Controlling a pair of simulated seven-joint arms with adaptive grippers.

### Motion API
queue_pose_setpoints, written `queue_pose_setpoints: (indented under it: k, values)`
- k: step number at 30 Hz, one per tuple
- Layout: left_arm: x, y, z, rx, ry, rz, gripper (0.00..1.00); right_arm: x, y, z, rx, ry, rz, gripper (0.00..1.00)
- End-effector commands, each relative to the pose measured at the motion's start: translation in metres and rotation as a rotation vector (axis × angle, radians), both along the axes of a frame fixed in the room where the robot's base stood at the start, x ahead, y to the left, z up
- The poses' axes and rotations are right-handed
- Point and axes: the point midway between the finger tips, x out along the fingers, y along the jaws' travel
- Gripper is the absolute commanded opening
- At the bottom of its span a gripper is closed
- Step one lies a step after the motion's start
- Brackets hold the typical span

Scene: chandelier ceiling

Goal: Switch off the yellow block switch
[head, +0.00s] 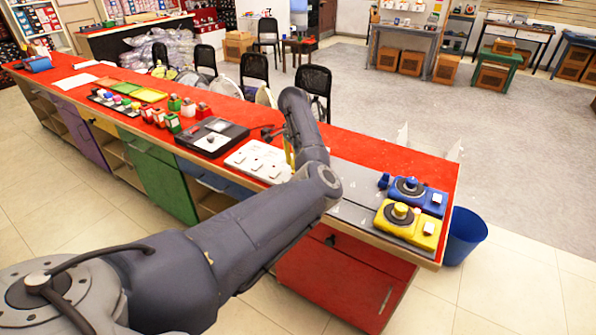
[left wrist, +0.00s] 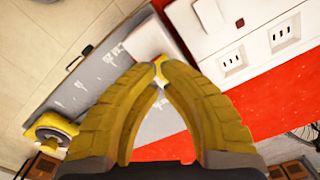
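The yellow block switch (head: 424,232) is a yellow box with a round knob on a dark disc and a small pale rocker beside it. It sits on the grey board near the right end of the red counter, and part of it shows at the lower left of the left wrist view (left wrist: 52,132). My left gripper (head: 289,152) is over the counter, left of the yellow switch and apart from it. In the left wrist view its yellow fingertips (left wrist: 160,66) meet, with nothing seen between them. In the head view my arm hides most of it. My right gripper is not in view.
A blue block switch (head: 432,202) sits just behind the yellow one. A white socket panel (head: 258,162) and a black box (head: 212,138) lie left along the counter. A blue bin (head: 465,235) stands on the floor past the counter's right end.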

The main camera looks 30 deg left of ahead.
Motion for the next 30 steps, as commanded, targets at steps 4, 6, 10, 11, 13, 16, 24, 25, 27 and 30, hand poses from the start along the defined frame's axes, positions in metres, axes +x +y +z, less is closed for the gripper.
queue_pose_setpoints:
  k: [4, 6, 10, 11, 13, 16, 24, 25, 27, 30]
  values:
    - [0.0, 0.0, -0.002, 0.0, 0.0, 0.0, 0.0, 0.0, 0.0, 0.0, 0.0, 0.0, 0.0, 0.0]
    - [0.0, 0.0, -0.003, 0.0, 0.0, 0.001, 0.0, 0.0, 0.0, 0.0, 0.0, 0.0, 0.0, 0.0]
    - [0.0, 0.0, -0.005, 0.001, 0.001, 0.001, 0.0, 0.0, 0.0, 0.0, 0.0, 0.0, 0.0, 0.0]
    - [0.0, 0.0, -0.005, 0.001, 0.001, 0.001, 0.0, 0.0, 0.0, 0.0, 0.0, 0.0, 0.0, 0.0]
    - [0.0, 0.0, -0.006, 0.001, 0.001, 0.001, 0.0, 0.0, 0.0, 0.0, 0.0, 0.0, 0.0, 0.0]
    - [0.0, 0.0, -0.007, 0.001, 0.001, 0.001, 0.0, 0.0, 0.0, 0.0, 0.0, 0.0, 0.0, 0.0]
    - [0.0, 0.0, -0.011, 0.001, 0.001, 0.0, 0.0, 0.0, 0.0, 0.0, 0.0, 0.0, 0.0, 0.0]
    - [0.0, 0.0, -0.011, 0.001, 0.001, 0.0, 0.0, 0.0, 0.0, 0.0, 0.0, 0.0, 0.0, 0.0]
    - [0.0, 0.0, -0.012, 0.001, 0.001, 0.0, 0.0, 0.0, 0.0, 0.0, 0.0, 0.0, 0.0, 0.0]
    - [0.0, 0.0, -0.013, 0.001, 0.001, -0.001, 0.0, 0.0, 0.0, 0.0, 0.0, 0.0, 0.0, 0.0]
